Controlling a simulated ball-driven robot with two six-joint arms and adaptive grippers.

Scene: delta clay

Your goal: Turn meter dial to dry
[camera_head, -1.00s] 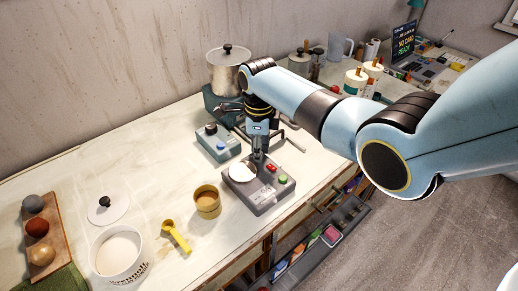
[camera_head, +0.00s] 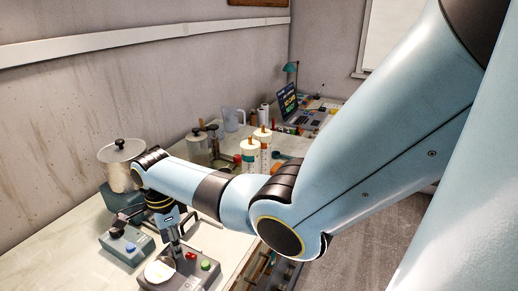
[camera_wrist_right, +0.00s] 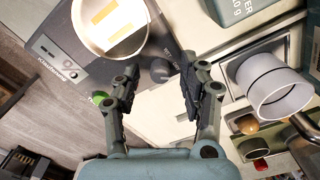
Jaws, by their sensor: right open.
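The grey meter (camera_head: 190,283) sits near the front edge of the bench, with a round white dish (camera_head: 159,271), a red button (camera_head: 191,256) and a green button (camera_head: 205,265) on top. It also shows in the right wrist view, where its dark face (camera_wrist_right: 85,65) carries a "%" mark. A small dark round knob (camera_wrist_right: 160,70) lies there between the fingertips. My right gripper (camera_wrist_right: 157,74) is open, pointing down at the meter, with one finger on each side of the knob; I cannot tell whether they touch it. The knob's setting is not readable. My left gripper is not in view.
A blue-grey device (camera_head: 126,246) with a black knob and blue button stands left of the meter. A metal pot (camera_head: 120,172) stands behind it. White jars (camera_head: 250,158), a jug (camera_head: 233,120) and a laptop (camera_head: 285,100) are farther back along the bench.

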